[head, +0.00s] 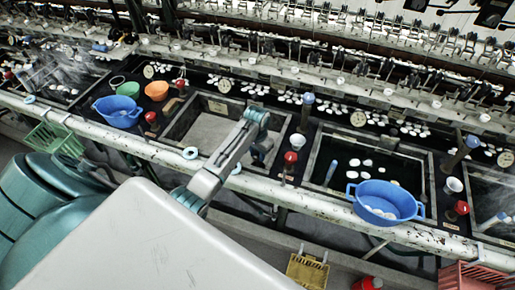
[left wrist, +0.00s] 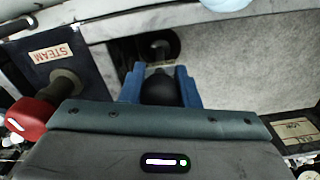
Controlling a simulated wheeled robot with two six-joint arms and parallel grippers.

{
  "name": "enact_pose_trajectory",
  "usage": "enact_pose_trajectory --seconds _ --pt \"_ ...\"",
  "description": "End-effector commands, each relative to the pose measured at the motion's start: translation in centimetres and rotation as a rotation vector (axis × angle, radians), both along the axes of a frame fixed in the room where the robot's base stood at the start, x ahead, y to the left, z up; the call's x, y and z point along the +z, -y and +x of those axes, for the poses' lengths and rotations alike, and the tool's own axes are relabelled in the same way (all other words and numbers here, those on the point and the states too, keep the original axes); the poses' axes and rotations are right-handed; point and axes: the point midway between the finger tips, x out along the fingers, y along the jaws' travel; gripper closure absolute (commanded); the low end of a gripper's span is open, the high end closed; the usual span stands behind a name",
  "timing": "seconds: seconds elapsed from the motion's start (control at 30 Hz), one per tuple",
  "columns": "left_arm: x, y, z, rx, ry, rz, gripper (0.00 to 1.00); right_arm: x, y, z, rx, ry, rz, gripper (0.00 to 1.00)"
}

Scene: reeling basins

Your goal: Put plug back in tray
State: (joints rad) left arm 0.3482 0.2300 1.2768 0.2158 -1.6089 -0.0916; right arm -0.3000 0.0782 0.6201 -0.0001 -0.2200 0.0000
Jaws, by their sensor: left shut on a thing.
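My left gripper (head: 261,155) reaches over the empty grey-bottomed basin (head: 206,130) left of centre in the head view. In the left wrist view its blue fingers (left wrist: 160,88) are shut on a black rounded plug (left wrist: 160,92). A dark round ring like a drain opening (left wrist: 158,45) shows just beyond the plug; the gap between them cannot be judged. In the head view the plug is too small or hidden to make out. I cannot tell for certain which part is the tray. My right gripper is not in view.
A red valve knob (left wrist: 28,118) by a STEAM label is left of the gripper in the wrist view. A water-filled basin (head: 345,165) with white cocoons lies to the right. A blue tub (head: 384,200) sits at the front rail (head: 300,200); another blue tub (head: 118,111) is at left.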

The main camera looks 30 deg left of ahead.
Motion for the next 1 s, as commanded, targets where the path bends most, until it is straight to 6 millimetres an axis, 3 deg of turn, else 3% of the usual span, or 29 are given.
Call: enact_pose_trajectory --seconds 0.13,0.17,0.3,0.67,1.0 --pt "-0.2 0.0 0.0 0.000 0.000 0.000 0.90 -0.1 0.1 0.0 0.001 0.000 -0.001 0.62" --pt "-0.2 0.0 0.0 0.000 0.000 0.000 0.69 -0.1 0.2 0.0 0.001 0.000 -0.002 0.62" --pt "-0.2 0.0 0.0 0.000 0.000 0.000 0.46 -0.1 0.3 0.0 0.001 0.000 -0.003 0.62" --pt "0.3 0.0 0.1 0.000 0.003 0.001 0.46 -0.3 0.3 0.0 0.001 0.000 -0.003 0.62" --pt "6.3 0.0 0.0 0.000 0.006 0.002 0.46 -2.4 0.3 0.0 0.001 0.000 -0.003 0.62"
